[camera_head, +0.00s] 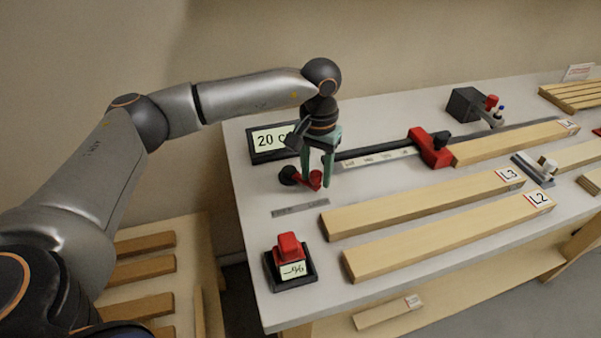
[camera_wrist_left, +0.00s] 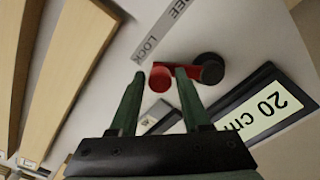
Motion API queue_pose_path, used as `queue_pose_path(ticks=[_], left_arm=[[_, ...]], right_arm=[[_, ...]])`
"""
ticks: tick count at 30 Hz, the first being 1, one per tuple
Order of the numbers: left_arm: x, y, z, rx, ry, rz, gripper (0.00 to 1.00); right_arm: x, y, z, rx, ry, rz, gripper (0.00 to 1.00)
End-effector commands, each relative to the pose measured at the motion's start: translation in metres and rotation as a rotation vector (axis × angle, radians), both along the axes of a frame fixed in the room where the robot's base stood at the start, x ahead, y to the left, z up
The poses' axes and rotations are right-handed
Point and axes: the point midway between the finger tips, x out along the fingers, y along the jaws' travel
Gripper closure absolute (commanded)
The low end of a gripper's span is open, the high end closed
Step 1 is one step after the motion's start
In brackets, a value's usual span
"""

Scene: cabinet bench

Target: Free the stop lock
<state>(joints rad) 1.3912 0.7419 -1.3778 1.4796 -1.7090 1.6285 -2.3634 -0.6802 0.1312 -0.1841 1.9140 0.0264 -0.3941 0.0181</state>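The stop lock is a small lever with a red part (camera_head: 315,180) and a round black knob (camera_head: 288,176), on the bench at the near end of the rail. In the left wrist view the red part (camera_wrist_left: 160,78) shows between the fingertips and the black knob (camera_wrist_left: 208,68) beside them. My left gripper (camera_head: 317,180) points down over the red part; its fingers look apart, with a small gap around it. A grey strip (camera_wrist_left: 160,35) reads LOCK and, partly cut off, FREE. The red stop (camera_head: 430,148) sits on the scaled rail (camera_head: 375,158). My right gripper is out of view.
A "20 cm" sign (camera_head: 268,140) stands close behind the gripper. A red button on a black box (camera_head: 290,272) is at the front corner. Boards marked L3 (camera_head: 420,205) and L2 (camera_head: 450,236) lie to the right. A dark block (camera_head: 467,103) stands at the back.

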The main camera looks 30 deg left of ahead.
Motion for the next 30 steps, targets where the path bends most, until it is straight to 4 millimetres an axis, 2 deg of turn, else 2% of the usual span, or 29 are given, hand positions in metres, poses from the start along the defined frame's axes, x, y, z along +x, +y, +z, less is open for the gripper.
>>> queue_pose_path(ticks=[1,7,21,30], left_arm=[[0.000,0.000,0.000,0.000,0.000,0.000,0.59],[0.000,0.000,0.000,0.000,0.000,0.000,0.81],[-0.019,0.006,-0.001,0.002,0.002,0.001,0.81],[-0.020,0.006,0.000,0.002,0.001,0.002,0.81]], right_arm=[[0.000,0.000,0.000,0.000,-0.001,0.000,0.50],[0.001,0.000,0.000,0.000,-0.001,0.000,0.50],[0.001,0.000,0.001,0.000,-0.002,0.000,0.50],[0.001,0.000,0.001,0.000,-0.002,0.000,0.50]])
